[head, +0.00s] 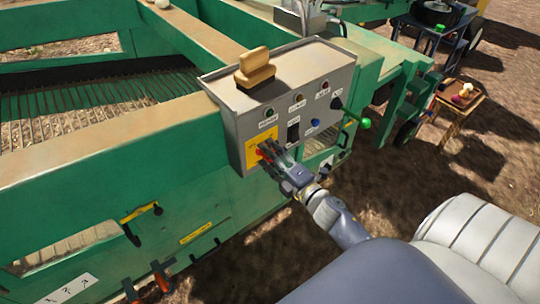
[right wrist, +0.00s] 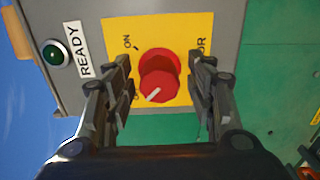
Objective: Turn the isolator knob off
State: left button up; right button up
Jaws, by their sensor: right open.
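The red isolator knob (right wrist: 158,76) sits on a yellow plate (right wrist: 183,24) marked "ON" in the right wrist view. Its white pointer slants toward the lower left in that view, near lettering partly hidden by a finger. In the head view the yellow plate (head: 252,152) is at the lower left of the grey control box (head: 235,105), with the knob mostly covered by my gripper. My right gripper (head: 272,153) is open, with one finger on each side of the knob; in the right wrist view (right wrist: 160,84) gaps show between both fingers and the knob. My left gripper is not in view.
A green indicator (right wrist: 55,52) beside a "READY" label is next to the plate. The box also bears several lamps, a black switch (head: 293,131) and a green-knobbed lever (head: 364,123) on its right. A tan object (head: 255,68) rests on top. Green machine framing (head: 120,150) surrounds the box.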

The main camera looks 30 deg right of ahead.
jog(key=s+d, duration=0.1)
jog(key=s, duration=1.1)
